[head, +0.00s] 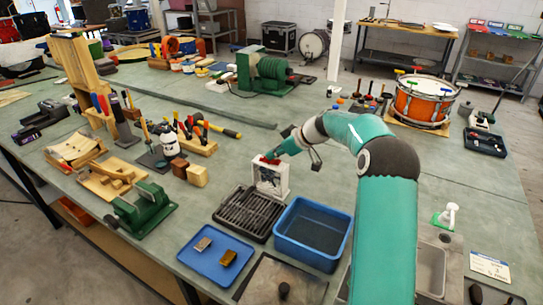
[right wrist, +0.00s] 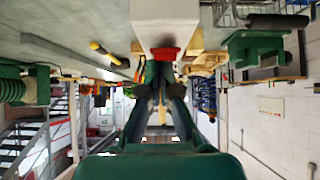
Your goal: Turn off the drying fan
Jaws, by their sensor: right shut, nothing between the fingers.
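The drying fan (head: 271,180) is a small white box with a dark front, standing upright behind the black rack. A red switch (right wrist: 165,53) shows on it in the right wrist view, which is upside down. In the head view the red part (head: 268,160) is at the fan's top, partly behind my gripper. My right gripper (right wrist: 158,68) is shut and empty, its fingertips right at the red switch. I cannot tell whether they touch it or which way the switch is set. My left gripper is not in view.
A black drying rack (head: 249,213) and a blue basin (head: 312,232) stand in front of the fan. A blue tray (head: 216,262) lies nearer. Wooden blocks (head: 197,176) and a tool holder with hammers (head: 199,145) are to the left. The bench behind the fan is fairly clear.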

